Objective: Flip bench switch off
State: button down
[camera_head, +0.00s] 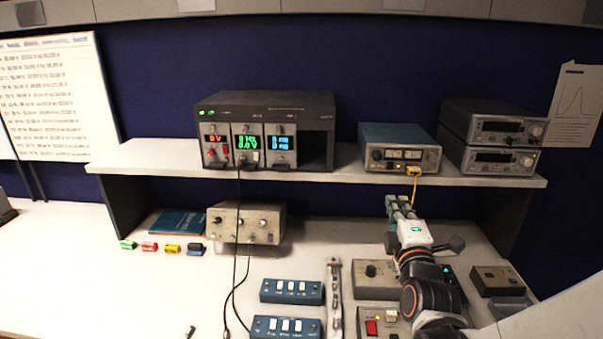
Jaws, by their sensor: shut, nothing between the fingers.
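My gripper (399,203) is shut and empty. It is above the back right of the white bench, in front of the shelf's underside, and points toward the back wall. My arm runs from the lower right and covers part of the equipment below it. Behind that box is a grey box with a dark knob (371,270).
Blue switch boxes (291,291) and a metal strip (335,297) lie left of my arm. The shelf (330,176) carries a power supply (265,131) and other instruments. Black cables (237,270) hang onto the bench. The bench's left side (60,265) is mostly clear.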

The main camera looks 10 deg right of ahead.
aim_at(385, 164)
jog(key=shift+r, duration=0.1)
dwell(0.3)
jog(key=b+x, duration=0.2)
jog(key=x, duration=1.1)
jog(key=shift+w+r+b, duration=0.1)
jog(key=shift+w+b, duration=0.1)
jog(key=shift+b, duration=0.1)
jog(key=shift+w+d+r, duration=0.1)
jog(key=shift+w, duration=0.15)
